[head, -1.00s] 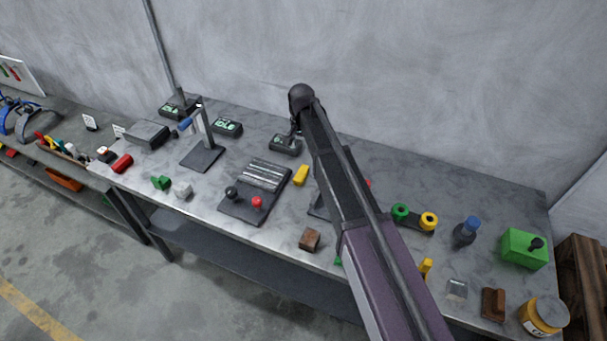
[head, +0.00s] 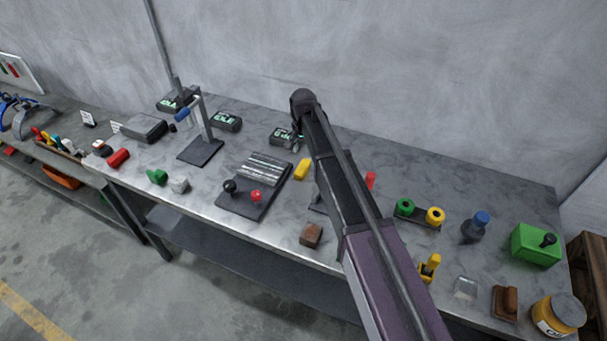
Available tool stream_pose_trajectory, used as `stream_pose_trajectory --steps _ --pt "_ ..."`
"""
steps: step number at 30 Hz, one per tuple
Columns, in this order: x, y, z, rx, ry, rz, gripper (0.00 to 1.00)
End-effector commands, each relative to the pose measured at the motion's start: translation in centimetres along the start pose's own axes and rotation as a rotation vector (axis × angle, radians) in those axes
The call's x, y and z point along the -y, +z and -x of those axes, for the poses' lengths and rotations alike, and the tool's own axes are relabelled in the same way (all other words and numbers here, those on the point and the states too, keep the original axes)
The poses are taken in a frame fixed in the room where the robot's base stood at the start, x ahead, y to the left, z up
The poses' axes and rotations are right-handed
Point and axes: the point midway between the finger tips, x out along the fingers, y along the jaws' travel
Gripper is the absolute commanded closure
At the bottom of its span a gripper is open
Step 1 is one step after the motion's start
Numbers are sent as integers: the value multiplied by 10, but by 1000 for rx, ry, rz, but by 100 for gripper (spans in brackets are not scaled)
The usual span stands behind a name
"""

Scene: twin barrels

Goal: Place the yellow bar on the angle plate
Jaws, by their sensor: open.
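The yellow bar (head: 302,169) lies on the grey bench, just right of a dark plate with silver strips. My gripper (head: 297,140) hangs from the far end of my arm, small and partly hidden. It is open, with nothing seen in it, and shows above and behind the yellow bar in the picture, apart from it. I cannot clearly make out the angle plate. A dark flat piece (head: 317,207) shows only at its edge beside my arm, which hides the rest, and I cannot tell whether it is the angle plate.
The dark striped plate (head: 265,170) carries a black and a red knob. A brown block (head: 311,235) sits near the front edge. A clamp stand (head: 201,150) is at left. Green and yellow rings (head: 420,213), a bottle (head: 475,227) and a green box (head: 536,244) stand right of my arm.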

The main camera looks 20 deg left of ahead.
Motion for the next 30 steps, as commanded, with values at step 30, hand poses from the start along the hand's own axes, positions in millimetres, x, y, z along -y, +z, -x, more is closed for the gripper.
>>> stream_pose_trajectory --steps 30 --pt "-1 -1 -35 0 0 -2 40"
